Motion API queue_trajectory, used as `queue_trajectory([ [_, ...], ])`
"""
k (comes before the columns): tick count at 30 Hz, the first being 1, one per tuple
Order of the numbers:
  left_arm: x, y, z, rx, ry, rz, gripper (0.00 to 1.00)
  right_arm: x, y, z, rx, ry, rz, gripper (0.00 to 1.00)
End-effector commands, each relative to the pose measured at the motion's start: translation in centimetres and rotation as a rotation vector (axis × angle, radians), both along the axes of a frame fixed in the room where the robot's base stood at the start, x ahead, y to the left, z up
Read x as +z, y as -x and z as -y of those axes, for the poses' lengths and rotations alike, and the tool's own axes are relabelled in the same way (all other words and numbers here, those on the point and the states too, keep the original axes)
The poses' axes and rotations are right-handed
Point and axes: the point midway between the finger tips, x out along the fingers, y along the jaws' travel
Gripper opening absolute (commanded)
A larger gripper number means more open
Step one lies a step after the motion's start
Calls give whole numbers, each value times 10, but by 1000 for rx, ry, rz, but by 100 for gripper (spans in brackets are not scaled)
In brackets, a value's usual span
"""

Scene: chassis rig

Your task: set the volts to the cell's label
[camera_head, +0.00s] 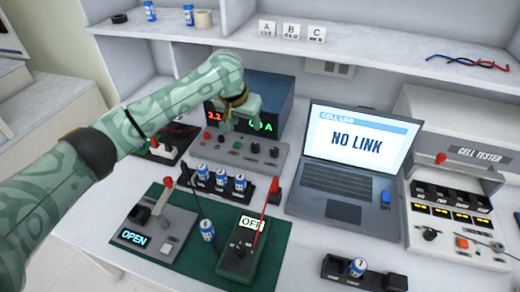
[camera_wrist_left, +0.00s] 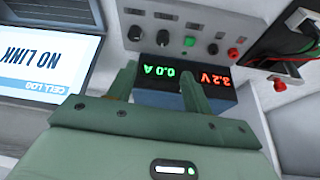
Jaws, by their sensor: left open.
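The power supply is a dark blue box (camera_head: 270,88) with a sloped grey front panel (camera_head: 240,155) that carries knobs and red and green buttons. My left gripper (camera_head: 232,122) is over the panel and hides part of the display. In the left wrist view its two fingers (camera_wrist_left: 157,85) are apart with nothing between them. A single blue cell (camera_head: 357,267) sits in a black holder at the front; its label is too small to read. My right gripper is not in view.
A laptop (camera_head: 345,195) reading NO LINK stands right of the supply, and a cell tester (camera_head: 460,215) is at far right. A green mat (camera_head: 190,265) bears a unit reading OPEN, a meter reading OFF (camera_head: 240,255) and a cell. A rack of several cells (camera_head: 222,182) stands behind.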

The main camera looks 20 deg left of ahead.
Motion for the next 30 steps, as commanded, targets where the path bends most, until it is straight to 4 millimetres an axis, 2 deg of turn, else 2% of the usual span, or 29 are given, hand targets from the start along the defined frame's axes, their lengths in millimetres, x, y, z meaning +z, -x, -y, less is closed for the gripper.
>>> queue_trajectory([
  [1, -7, -4, -4, 14, 1, -5, 50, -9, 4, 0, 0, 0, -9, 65],
  [5, -13, -9, -6, 31, 6, -11, 50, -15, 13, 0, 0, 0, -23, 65],
  [8, -28, -15, -5, 31, 6, -13, 50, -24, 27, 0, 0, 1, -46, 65],
  [15, -90, -37, -1, 29, 5, -16, 50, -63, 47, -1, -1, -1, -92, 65],
  [21, -132, -55, 1, 29, 5, -15, 50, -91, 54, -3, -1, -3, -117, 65],
  [25, -147, -62, 2, 29, 4, -12, 50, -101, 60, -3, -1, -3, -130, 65],
  [30, -153, -67, 3, 28, 4, -7, 50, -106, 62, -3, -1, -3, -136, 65],
])
